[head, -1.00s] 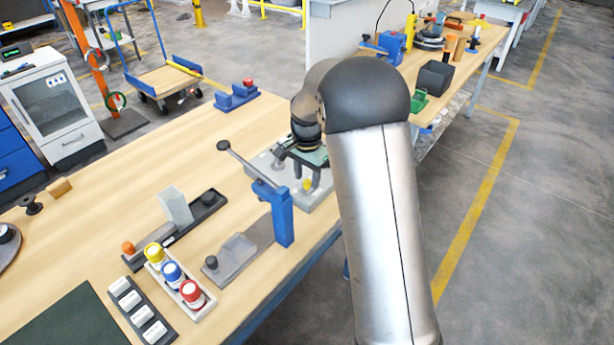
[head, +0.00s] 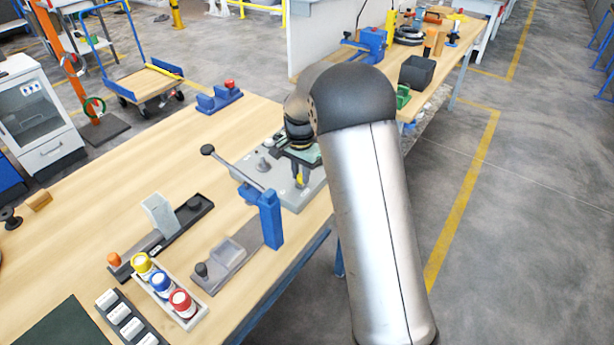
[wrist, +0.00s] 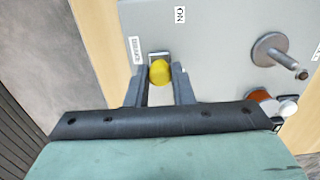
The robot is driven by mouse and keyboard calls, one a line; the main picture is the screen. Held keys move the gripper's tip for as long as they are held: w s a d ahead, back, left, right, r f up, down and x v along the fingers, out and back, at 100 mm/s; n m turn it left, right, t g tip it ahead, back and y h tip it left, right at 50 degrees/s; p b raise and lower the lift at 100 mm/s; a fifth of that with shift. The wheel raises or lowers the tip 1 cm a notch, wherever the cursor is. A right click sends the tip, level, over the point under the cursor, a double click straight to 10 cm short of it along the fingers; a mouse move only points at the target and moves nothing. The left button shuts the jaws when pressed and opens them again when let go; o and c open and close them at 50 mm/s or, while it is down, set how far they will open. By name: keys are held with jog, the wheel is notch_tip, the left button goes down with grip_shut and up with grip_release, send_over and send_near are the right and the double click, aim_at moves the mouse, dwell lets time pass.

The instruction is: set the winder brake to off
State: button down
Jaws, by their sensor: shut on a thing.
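The winder's flat grey plate (head: 254,160) lies on the wooden bench, partly under my arm. The brake has a small yellow knob (wrist: 160,72) in a dark slot on this plate; the yellow also shows in the head view (head: 299,180). My gripper (wrist: 160,78) points down at the plate, its two dark fingers closed on either side of the yellow knob. An "ON" label (wrist: 180,15) and a small label with blurred text (wrist: 136,50) are near the slot. The lever's exact setting is not clear.
A blue post with a black-knobbed lever (head: 270,218) stands close in front of the plate. A metal spindle (wrist: 270,50) and an orange-red part (wrist: 262,97) are near my gripper. Yellow, blue and red capped jars (head: 163,285) stand at the front. Bare bench lies left of the plate.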

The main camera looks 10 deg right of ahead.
jog(key=shift+w+d, duration=0.15)
jog(key=shift+d, duration=0.1)
jog(key=shift+r, duration=0.1)
jog(key=c, duration=1.3)
grip_release()
jog(key=shift+o, duration=0.2)
notch_tip(320, 180, up, 17)
jog(key=b, duration=0.2)
jog(key=shift+r, duration=0.2)
